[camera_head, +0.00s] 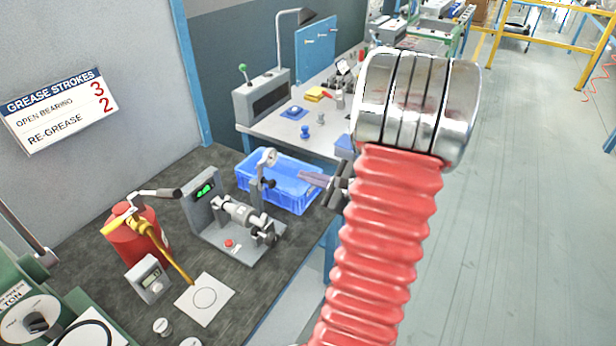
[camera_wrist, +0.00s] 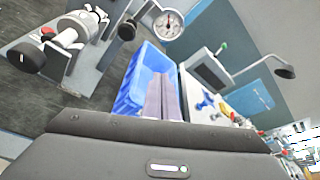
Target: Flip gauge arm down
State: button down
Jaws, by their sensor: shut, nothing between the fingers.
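The arm stands on a grey bench fixture (camera_head: 230,240) that carries a silver cylinder (camera_head: 240,215) and a green-digit display. My gripper (camera_head: 303,179) is shut and empty, right of the gauge and apart from it, above the blue crate. Its fingers (camera_wrist: 163,98) point forward in the wrist view.
A blue crate (camera_head: 244,183) stands behind the fixture. A red grease canister (camera_head: 140,232) with a yellow hose, a small grey meter (camera_head: 148,278) and a white card (camera_head: 222,300) lie to the left and front. A second bench (camera_head: 270,128) stands behind. Floor on the right is open.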

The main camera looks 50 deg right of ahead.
jog(key=shift+w+a+r, duration=0.2)
jog(key=shift+w+a, duration=0.1)
jog(key=shift+w, duration=0.9)
jog(key=shift+w+a+r, duration=0.2)
jog(key=shift+w+a, duration=0.1)
jog(key=shift+w, duration=0.9)
jog(key=shift+w+a+r, duration=0.2)
jog(key=shift+w+a, duration=0.1)
jog(key=shift+w, duration=0.9)
jog(key=shift+w+a+r, duration=0.1)
jog(key=shift+a, duration=0.05)
